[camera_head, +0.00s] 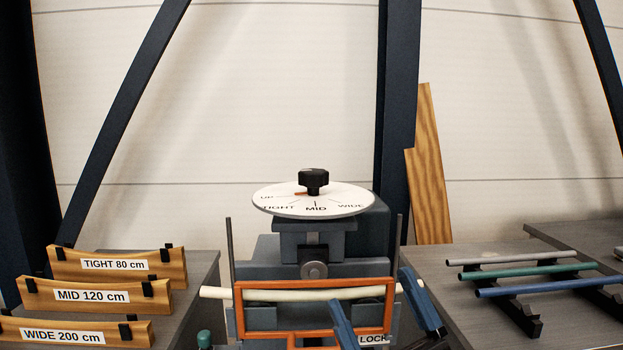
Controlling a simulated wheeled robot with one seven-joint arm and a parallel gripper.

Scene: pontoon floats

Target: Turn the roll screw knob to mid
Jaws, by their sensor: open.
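The roll screw knob (313,179) is black and stands on top of a white round dial (340,202). The dial reads UP, TIGHT, MID and WIDE from left to right, with MID at the front. A short orange pointer (299,194) at the knob's foot points left, towards the UP side and away from MID. My gripper (370,287) shows as two tilted blue fingers low in the picture. They are apart, with nothing seen held between them, below and to the right of the knob and not touching it.
Below the dial, an orange frame (260,285) surrounds a pale tube (215,293), near a LOCK label. Thin upright rods flank the machine (285,249). Wooden gauges marked TIGHT, MID (95,296) and WIDE stand left. Coloured rods (540,285) lie right. Space above the knob is clear.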

